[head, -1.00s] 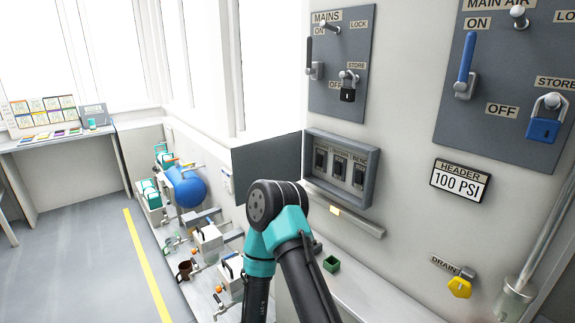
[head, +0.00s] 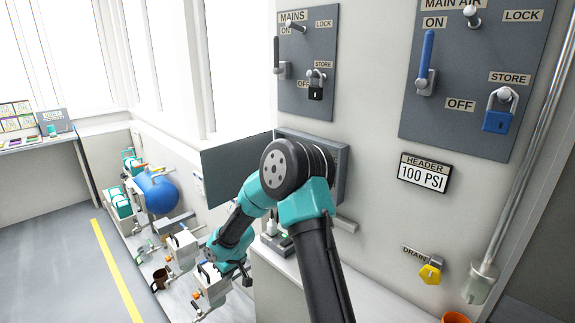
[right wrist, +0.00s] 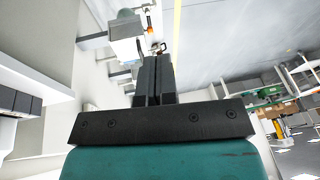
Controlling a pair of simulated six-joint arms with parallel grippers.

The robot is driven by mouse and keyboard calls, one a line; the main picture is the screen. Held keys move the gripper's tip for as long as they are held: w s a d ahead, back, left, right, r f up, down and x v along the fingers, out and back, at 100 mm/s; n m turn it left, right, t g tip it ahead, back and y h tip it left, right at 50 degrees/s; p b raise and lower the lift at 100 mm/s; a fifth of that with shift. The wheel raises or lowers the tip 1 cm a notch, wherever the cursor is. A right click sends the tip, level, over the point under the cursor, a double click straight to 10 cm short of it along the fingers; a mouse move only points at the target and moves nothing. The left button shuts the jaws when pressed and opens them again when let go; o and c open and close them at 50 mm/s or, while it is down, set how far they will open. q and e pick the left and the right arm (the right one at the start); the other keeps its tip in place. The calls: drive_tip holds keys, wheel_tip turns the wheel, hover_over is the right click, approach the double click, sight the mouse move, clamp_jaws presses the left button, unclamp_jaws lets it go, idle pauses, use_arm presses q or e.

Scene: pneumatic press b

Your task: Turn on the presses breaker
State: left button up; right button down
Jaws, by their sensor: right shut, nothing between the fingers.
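The grey breaker box (head: 343,178) is on the wall, with its dark door (head: 235,165) swung open to the left. My right arm's elbow covers most of the box, so the presses breaker and the other switches are hidden in the head view. My right gripper (head: 244,274) is below and left of the box, apart from it. In the right wrist view my right gripper (right wrist: 153,62) has its fingers together, with nothing between them. My left gripper is not in view.
The mains panel (head: 307,95) is above the box and the main air panel (head: 470,125) is at upper right, both with levers and padlocks. The header gauge (head: 424,173) and yellow drain valve (head: 430,273) are right. A bench with machines and a blue tank (head: 160,190) stands left.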

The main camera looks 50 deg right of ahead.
drive_tip(key=w+d+r+t+h, duration=0.1)
drive_tip(key=w+d+r+h, duration=0.25)
drive_tip(key=d+r, duration=0.9)
drive_tip(key=s+d+r+h, duration=0.1)
drive_tip(key=d+r, duration=0.3)
drive_tip(key=r, duration=0.4)
drive_tip(key=s+d+r+m+h, duration=0.1)
drive_tip(key=d+r, duration=0.3)
drive_tip(key=r, duration=0.4)
drive_tip(key=s+d+r+m+h, duration=0.1)
drive_tip(key=d+r, duration=0.3)
drive_tip(key=r, duration=0.4)
drive_tip(key=shift+s+d+r+h, duration=0.25)
drive_tip(key=shift+s+h, duration=0.1)
drive_tip(key=shift+h, duration=0.1)
drive_tip(key=shift+f, duration=0.1)
drive_tip(key=shift+w+d+f, duration=0.55)
drive_tip(key=shift+d+f, duration=0.85)
drive_tip(key=shift+f, duration=0.05)
drive_tip(key=shift+w+d+f, duration=0.55)
drive_tip(key=shift+d+f, duration=0.85)
drive_tip(key=shift+d, duration=0.05)
drive_tip(key=shift+w+d+f, duration=0.55)
drive_tip(key=shift+d+f, duration=0.85)
drive_tip(key=shift+f, duration=0.05)
